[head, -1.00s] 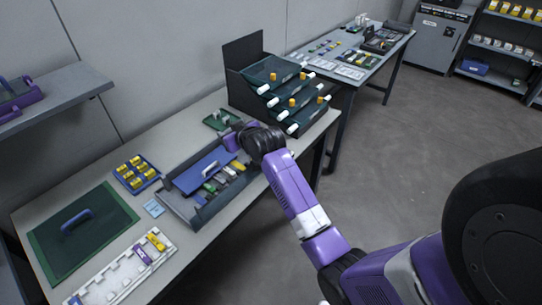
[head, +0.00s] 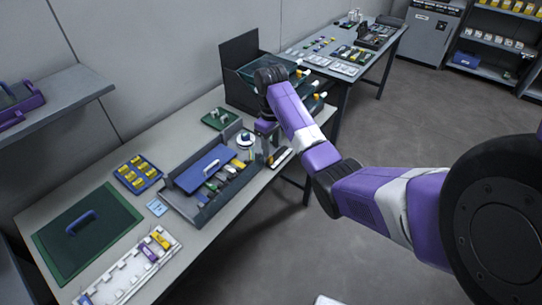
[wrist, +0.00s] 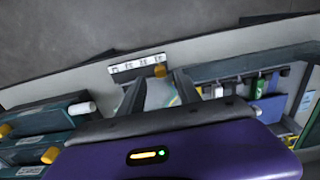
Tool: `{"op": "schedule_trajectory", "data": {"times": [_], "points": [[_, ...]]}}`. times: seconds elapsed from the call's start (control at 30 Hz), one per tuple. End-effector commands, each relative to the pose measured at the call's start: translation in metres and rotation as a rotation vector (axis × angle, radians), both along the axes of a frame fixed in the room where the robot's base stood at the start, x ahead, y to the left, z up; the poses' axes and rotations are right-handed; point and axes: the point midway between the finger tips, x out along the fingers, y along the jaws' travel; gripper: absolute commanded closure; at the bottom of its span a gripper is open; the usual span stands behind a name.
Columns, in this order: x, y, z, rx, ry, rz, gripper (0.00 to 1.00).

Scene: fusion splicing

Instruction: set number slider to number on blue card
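The number slider (head: 280,157) is a dark strip with white marks at the bench's front edge. In the wrist view the slider (wrist: 125,67) shows white number plates and an orange knob (wrist: 160,71) near its right end. The numbers are too small to read. A small light-blue card (head: 157,207) lies left of the grey tray; its print is not legible. My gripper (head: 266,148) is above the bench beside the slider. In the wrist view its two fingers (wrist: 158,82) are apart, with the knob beyond their tips and nothing clearly held.
The grey tray (head: 192,210) with a blue lid and several coloured pieces is left of my gripper. A dark rack (head: 240,92) of sloped trays with white and orange knobs stands behind. A white round item (head: 246,140) is close by. A green mat (head: 110,215) lies far left.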

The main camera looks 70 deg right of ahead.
Motion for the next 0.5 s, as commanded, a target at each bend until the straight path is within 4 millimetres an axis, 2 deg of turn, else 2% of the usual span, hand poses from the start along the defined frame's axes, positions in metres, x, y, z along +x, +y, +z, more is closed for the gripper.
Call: {"op": "schedule_trajectory", "data": {"times": [0.23,0.5], "points": [[0.000,0.000,-0.037,0.000,0.001,-0.001,0.60],[0.000,0.000,-0.053,-0.001,-0.002,-0.001,0.60]]}}
